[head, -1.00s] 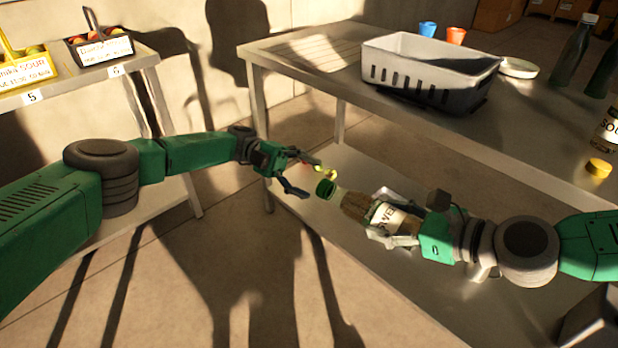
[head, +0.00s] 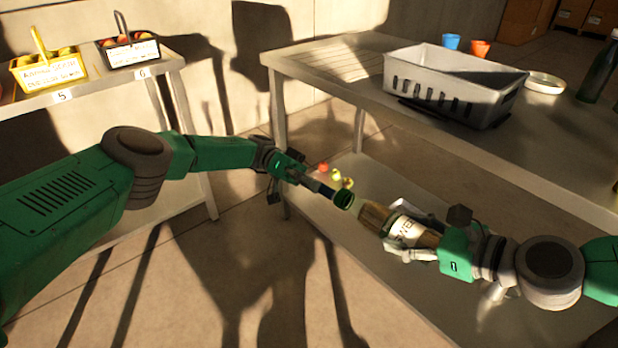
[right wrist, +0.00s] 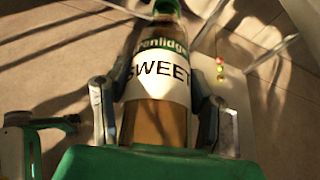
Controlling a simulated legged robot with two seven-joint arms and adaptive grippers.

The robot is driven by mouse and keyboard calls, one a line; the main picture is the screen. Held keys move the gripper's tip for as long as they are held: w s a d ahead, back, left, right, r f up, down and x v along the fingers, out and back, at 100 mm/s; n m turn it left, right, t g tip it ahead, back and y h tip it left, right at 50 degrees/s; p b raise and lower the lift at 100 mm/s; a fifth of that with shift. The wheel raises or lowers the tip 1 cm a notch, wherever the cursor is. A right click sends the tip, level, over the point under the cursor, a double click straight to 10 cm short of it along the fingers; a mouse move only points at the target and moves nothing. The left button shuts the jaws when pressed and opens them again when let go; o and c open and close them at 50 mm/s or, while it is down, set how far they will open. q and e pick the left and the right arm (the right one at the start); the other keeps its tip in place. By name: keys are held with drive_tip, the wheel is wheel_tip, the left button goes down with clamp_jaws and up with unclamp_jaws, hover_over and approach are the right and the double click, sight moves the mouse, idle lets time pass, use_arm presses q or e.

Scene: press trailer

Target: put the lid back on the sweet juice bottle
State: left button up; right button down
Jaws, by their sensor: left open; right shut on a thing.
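The sweet juice bottle (head: 408,228) is brown with a white label. It lies tilted in my right gripper (head: 405,232), which is shut around its body. The right wrist view shows "SWEET" on the bottle's label (right wrist: 160,72) between the fingers. The green lid (head: 343,199) is at the bottle's mouth end, in line with the neck. I cannot tell whether it is seated. A green part also shows at the bottle's top in the right wrist view. My left gripper (head: 326,189) is open, its fingertips close beside the lid; contact is unclear.
A metal table (head: 345,84) holds a grey basket (head: 440,92), blue (head: 451,42) and orange (head: 480,48) cups, a round dish (head: 545,83) and a dark bottle (head: 602,70). Small fruits (head: 335,174) lie on its lower shelf. Fruit baskets (head: 48,70) stand at left.

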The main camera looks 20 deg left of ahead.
sight(338, 196)
use_arm(q)
drive_tip(key=a+n, duration=0.1)
drive_tip(key=n, duration=0.9)
drive_tip(key=a+n, duration=0.1)
drive_tip(key=n, duration=1)
drive_tip(key=w+r+n, duration=0.1)
drive_tip(key=n, duration=0.9)
drive_tip(key=shift+w+a+n, duration=0.1)
drive_tip(key=shift+a+n, duration=0.2)
drive_tip(key=shift+a, duration=0.1)
drive_tip(key=shift+x, duration=4.05)
drive_tip(key=shift+f, duration=0.1)
